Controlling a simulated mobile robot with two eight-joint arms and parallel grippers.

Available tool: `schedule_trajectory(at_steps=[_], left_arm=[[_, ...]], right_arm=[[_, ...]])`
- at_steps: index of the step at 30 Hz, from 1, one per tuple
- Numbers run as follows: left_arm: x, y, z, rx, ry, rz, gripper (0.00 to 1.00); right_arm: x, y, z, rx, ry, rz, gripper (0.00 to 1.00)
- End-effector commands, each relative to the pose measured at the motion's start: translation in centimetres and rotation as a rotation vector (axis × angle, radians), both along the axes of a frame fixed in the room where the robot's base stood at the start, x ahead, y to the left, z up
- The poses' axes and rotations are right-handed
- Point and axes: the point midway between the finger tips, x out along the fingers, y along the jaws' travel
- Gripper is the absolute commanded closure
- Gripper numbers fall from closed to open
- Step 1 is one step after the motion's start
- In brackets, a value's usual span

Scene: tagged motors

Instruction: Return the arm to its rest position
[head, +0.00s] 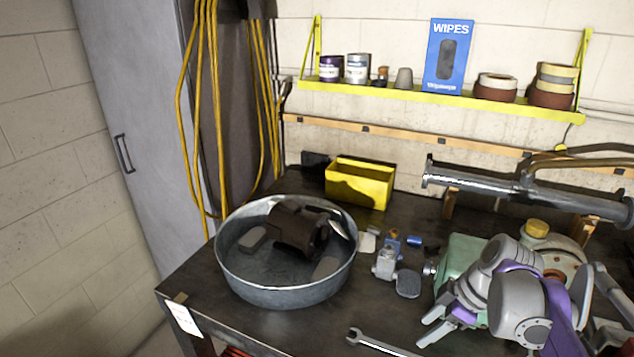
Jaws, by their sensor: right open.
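My right gripper (431,325) is low at the right of the head view, above the front part of the dark workbench (190,290). Its fingers are apart, point left and hold nothing that I can see. My grey and purple right arm comes in from the right and hides part of the bench and of a green motor-like body (460,257) behind it. A round metal tub (285,294) stands left of the gripper, clear of it, with a dark brown motor-like part (298,229) inside. My left gripper is not in view.
A wrench (375,343) lies near the front edge, close to the gripper. Small metal parts (386,262) lie between tub and arm. A yellow bin (360,185) stands at the back. A metal pipe (500,188) spans the back right. A yellow shelf (420,98) is on the wall.

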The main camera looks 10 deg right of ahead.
Motion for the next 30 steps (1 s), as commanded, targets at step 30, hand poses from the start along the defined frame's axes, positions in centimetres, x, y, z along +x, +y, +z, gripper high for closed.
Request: schedule_trajectory(at_steps=[30], left_arm=[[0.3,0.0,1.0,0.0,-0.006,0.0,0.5]], right_arm=[[-13.0,10.1,-10.8,0.039,-0.081,-0.995,0.47]])
